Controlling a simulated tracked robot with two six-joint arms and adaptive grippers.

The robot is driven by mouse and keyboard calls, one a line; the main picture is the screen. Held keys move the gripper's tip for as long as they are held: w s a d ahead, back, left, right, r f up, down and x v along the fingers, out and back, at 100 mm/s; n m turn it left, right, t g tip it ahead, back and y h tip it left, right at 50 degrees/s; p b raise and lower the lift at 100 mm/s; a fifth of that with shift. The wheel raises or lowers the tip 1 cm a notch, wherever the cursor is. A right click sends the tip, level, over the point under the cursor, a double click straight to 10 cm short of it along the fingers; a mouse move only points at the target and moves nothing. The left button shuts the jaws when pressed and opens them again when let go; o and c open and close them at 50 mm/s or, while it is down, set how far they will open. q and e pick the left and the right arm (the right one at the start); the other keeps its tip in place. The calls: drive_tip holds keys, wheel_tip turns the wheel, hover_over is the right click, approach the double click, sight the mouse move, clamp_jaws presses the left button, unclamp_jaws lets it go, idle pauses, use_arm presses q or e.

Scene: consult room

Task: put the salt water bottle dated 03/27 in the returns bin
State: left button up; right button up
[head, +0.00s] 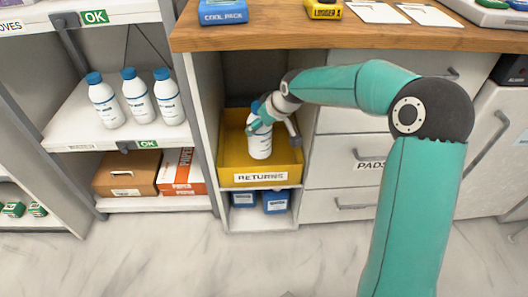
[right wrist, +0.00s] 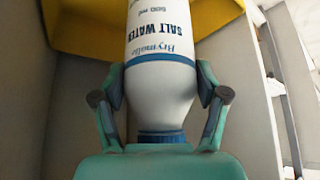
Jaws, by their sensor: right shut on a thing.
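A white salt water bottle (head: 259,142) with a blue cap is inside the yellow returns bin (head: 285,170), upright as far as I can tell. My right gripper (head: 266,118) is shut on the bottle near its shoulder. In the right wrist view the bottle (right wrist: 160,75) sits between both fingers (right wrist: 162,90), with "Brymollo SALT WATER 500 ml" on its label and the blue cap toward the palm. No date is readable on it. The yellow bin wall (right wrist: 85,30) shows behind it. I cannot tell whether the bottle touches the bin floor. My left gripper is out of view.
Several similar bottles, three (head: 135,97), stand on the left shelf (head: 80,125) above an OK tag. Boxes (head: 127,172) sit below. The bin is in a cubby under the wooden counter (head: 270,35), with blue boxes (head: 276,202) beneath and drawers (head: 345,185) at right.

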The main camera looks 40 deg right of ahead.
sight(262, 152)
wheel_tip(262, 152, down, 6)
drive_tip(key=shift+s+f+b, duration=0.1)
drive_tip(key=shift+b, duration=0.95)
wheel_tip(262, 152, down, 5)
drive_tip(key=shift+f+b, duration=0.1)
drive_tip(key=shift+b, duration=1.1)
drive_tip(key=shift+w+f, duration=0.1)
drive_tip(key=shift+w, duration=0.1)
drive_tip(key=o, duration=1.7)
drive_tip(key=shift+f, duration=0.1)
